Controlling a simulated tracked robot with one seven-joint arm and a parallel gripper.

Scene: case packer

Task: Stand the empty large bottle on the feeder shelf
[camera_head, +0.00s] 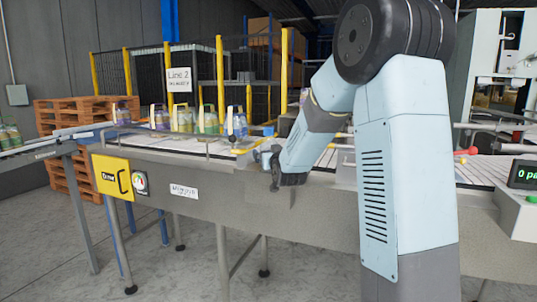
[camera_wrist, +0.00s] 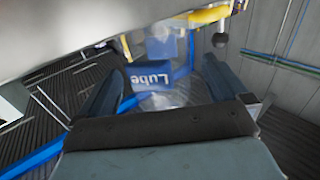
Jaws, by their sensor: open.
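In the wrist view a clear bottle with a blue label reading "Lube" (camera_wrist: 152,78) shows between the two spread fingers of my gripper (camera_wrist: 165,66). The bottle looks see-through and empty; its outline is blurred, and I cannot tell whether a finger touches it. In the head view my gripper (camera_head: 275,178) is low at the front side of the conveyor (camera_head: 325,188), right of the yellow panel. My arm hides part of the conveyor there. I cannot make out the feeder shelf for certain.
Several handled packs of bottles (camera_head: 185,118) stand on the conveyor at the left. Behind are yellow fence posts (camera_head: 220,75), a "Line 2" sign (camera_head: 179,80) and stacked pallets (camera_head: 75,115). A yellow panel (camera_head: 113,177) and a gauge are on the conveyor's front. A display (camera_head: 524,174) stands at right.

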